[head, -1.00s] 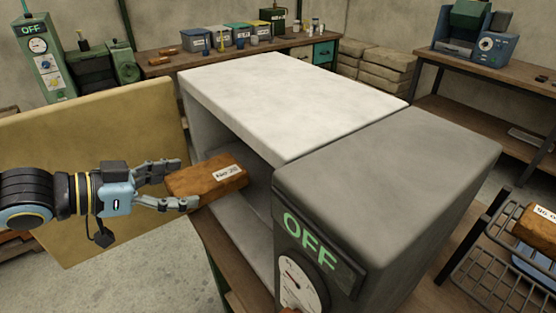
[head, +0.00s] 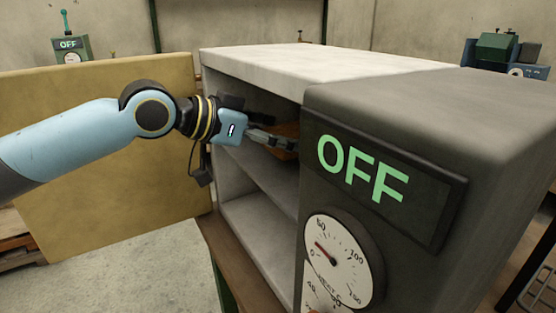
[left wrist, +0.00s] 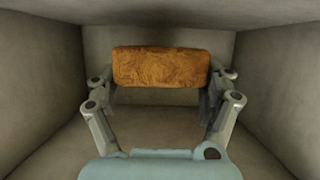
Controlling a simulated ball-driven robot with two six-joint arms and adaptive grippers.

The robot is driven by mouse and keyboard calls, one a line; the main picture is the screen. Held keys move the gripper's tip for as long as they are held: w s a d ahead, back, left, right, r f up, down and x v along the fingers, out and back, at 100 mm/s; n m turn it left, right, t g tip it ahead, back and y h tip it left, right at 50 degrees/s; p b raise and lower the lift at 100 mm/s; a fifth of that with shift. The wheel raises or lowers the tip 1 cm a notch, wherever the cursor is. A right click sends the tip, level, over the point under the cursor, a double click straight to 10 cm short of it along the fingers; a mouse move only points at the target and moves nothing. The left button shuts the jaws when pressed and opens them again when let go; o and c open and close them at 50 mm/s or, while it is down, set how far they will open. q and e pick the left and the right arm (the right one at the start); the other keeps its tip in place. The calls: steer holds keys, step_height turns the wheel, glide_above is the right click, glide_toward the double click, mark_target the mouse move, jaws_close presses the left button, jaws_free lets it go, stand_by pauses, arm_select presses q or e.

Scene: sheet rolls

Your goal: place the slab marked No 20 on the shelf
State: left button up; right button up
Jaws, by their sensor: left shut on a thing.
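The brown slab (head: 284,131) is inside the upper compartment of the open grey cabinet (head: 330,58), mostly hidden by the gripper and control box. In the left wrist view the slab (left wrist: 160,67) spans between both fingers, with compartment walls around it. Its label does not show now. My left gripper (head: 272,141) is shut on the slab and reaches in through the open front. The shelf (head: 262,176) divides the upper from the lower compartment. I cannot tell whether the slab touches it. My right gripper is not in view.
A dark control box (head: 390,170) with a green OFF sign and a round dial (head: 338,262) stands close right of the opening. The tan door panel (head: 105,190) is swung open at left, behind my arm. The lower compartment looks empty.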

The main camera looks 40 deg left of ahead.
mark_target(270, 151)
arm_select(q)
steer(key=shift+w+d+f, duration=0.1)
steer(key=shift+w+f, duration=0.05)
steer(key=shift+f, duration=1.55)
steer(key=shift+f, duration=0.1)
steer(key=o, duration=1.4)
steer(key=shift+f+b, duration=0.1)
steer(key=shift+b, duration=0.2)
steer(key=shift+o, duration=0.2)
